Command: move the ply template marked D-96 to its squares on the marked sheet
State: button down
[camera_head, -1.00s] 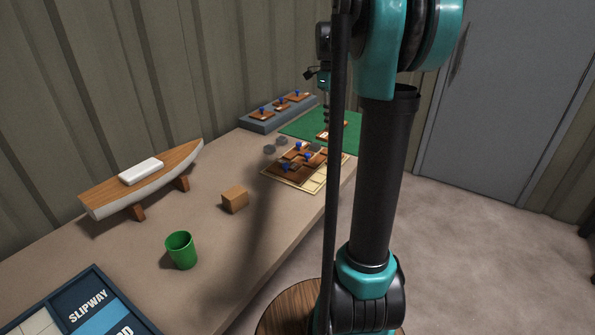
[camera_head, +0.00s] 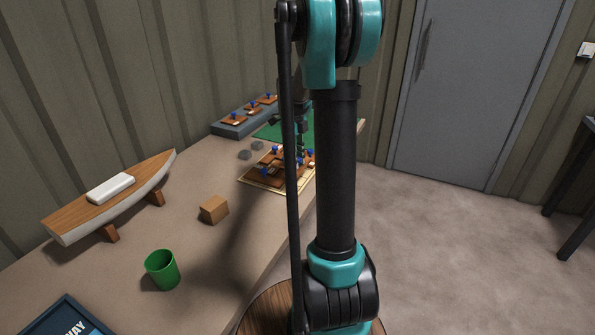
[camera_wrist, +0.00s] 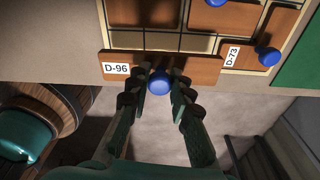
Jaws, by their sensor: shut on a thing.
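The ply template D-96 (camera_wrist: 200,68) is a brown strip with a white label and a blue knob (camera_wrist: 159,82), at the near edge of the marked sheet in the wrist view. My gripper (camera_wrist: 160,88) is shut on that knob. The strip overlaps the sheet's near edge in the picture; its height above the sheet is unclear. The marked sheet (camera_wrist: 125,40) shows pale gridded squares beside the strip. In the head view my gripper (camera_head: 300,152) is over the sheet (camera_head: 273,188), partly behind my arm, and D-96 cannot be made out.
Template D-73 (camera_wrist: 249,52) lies on the sheet's right side, among other brown templates. A green mat (camera_head: 268,131) and a blue-grey rack (camera_head: 231,129) with templates are behind.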

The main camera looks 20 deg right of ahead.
aim_at(298, 170)
jog(key=shift+f, duration=2.4)
jog(key=shift+f, duration=0.1)
jog(key=c, duration=1.4)
grip_release()
jog(key=shift+o, duration=0.2)
notch_tip(298, 170, up, 12)
jog(key=w, duration=0.1)
jog(key=shift+a, duration=0.4)
